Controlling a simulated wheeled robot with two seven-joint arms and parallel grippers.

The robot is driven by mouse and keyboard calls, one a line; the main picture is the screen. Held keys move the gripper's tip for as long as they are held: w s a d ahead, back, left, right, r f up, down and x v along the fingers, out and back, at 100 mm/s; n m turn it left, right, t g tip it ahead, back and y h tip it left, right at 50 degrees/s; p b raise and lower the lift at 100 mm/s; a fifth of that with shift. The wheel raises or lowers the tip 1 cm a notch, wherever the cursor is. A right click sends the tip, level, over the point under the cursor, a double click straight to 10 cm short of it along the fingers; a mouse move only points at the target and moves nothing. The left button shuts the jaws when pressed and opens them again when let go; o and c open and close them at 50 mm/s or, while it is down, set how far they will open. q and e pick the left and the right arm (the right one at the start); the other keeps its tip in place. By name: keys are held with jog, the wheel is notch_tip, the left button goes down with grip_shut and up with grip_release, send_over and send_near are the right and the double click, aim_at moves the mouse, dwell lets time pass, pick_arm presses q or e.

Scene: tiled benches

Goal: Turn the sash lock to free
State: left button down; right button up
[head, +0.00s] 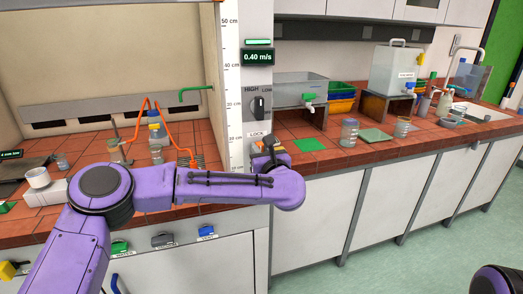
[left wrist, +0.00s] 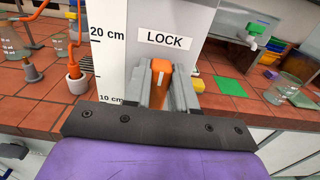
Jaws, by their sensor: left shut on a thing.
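The sash lock is an orange knob (left wrist: 159,83) with a white mark on top, on the grey post under the LOCK label (left wrist: 166,40). In the left wrist view it sits between the two grey fingers of my left gripper (left wrist: 160,80), which is shut on it. The white mark looks roughly upright in that view. In the head view my left gripper (head: 266,148) is at the post just below the LOCK label, and my arm and gripper hide most of the knob. My right gripper is not in view; only a dark and purple part of my right arm shows at the bottom right corner.
A HIGH/LOW switch (head: 259,106) and a 0.40 m/s display (head: 258,57) are above the lock. Glassware and orange tubing (head: 185,128) stand inside the hood at left. A jar (head: 349,133) and green mat (head: 309,144) are on the bench at right.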

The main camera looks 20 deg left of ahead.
pick_arm(q)
jog(key=shift+m, duration=0.3)
jog(key=m, duration=0.1)
jog(key=m+b, duration=0.1)
jog(key=m, duration=0.1)
jog(key=shift+w+d, duration=0.2)
jog(key=shift+d, duration=0.15)
jog(key=shift+w+d+f+m+p, duration=0.15)
jog(key=shift+f+m+p, duration=0.25)
jog(key=shift+m, duration=1.95)
jog(key=shift+w+d+f+m+p, duration=0.15)
jog(key=shift+m+p, duration=0.35)
jog(key=shift+m, duration=1.9)
jog(key=shift+w+d+f+m+p, duration=0.15)
jog(key=shift+f+m+p, duration=0.25)
jog(key=shift+m, duration=1.95)
jog(key=c, duration=0.9)
grip_release()
